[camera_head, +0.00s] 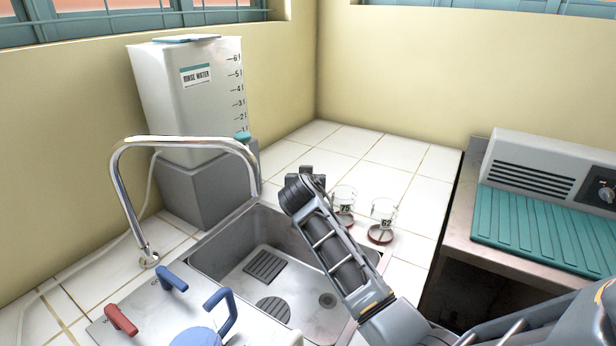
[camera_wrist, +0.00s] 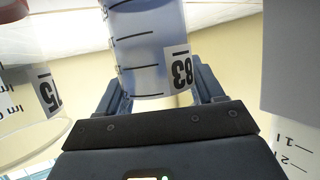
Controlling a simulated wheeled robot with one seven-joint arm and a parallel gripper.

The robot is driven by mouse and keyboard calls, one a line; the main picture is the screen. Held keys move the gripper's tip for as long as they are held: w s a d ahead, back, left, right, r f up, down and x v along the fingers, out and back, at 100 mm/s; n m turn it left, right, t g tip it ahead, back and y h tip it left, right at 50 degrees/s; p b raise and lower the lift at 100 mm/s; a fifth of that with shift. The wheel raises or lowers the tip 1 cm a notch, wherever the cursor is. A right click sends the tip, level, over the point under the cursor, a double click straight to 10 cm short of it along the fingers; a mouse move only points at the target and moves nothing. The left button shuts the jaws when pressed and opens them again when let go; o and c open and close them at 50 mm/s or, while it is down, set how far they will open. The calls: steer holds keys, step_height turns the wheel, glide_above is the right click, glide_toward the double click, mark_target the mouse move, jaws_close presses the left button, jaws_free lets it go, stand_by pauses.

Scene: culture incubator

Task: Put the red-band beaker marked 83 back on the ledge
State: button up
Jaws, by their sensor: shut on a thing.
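The beaker marked 83 (camera_wrist: 150,48) is clear with black graduation lines and sits between the two fingers of my gripper (camera_wrist: 160,82), which is shut on it. It appears upside down in the wrist view, and its band end is cut off at the top. In the head view my gripper (camera_head: 306,178) is over the white tiled ledge (camera_head: 375,150) behind the sink and hides this beaker. I cannot tell whether its base touches the tiles. Beaker 75 (camera_head: 345,196) stands just right of my gripper; it also shows in the wrist view (camera_wrist: 45,90).
Beaker 62 (camera_head: 383,212), with a red base, stands right of beaker 75. The rinse water tank (camera_head: 190,95) stands on a grey block at left. The sink (camera_head: 225,245) and curved tap (camera_head: 185,142) are in front. Tiles behind the beakers are clear.

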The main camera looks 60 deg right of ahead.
steer(key=shift+f, duration=0.1)
steer(key=o, duration=1.3)
steer(key=shift+o, duration=0.2)
steer(key=shift+r, duration=0.25)
steer(key=b+v, duration=0.1)
steer(key=v, duration=1.1)
steer(key=shift+f, duration=0.15)
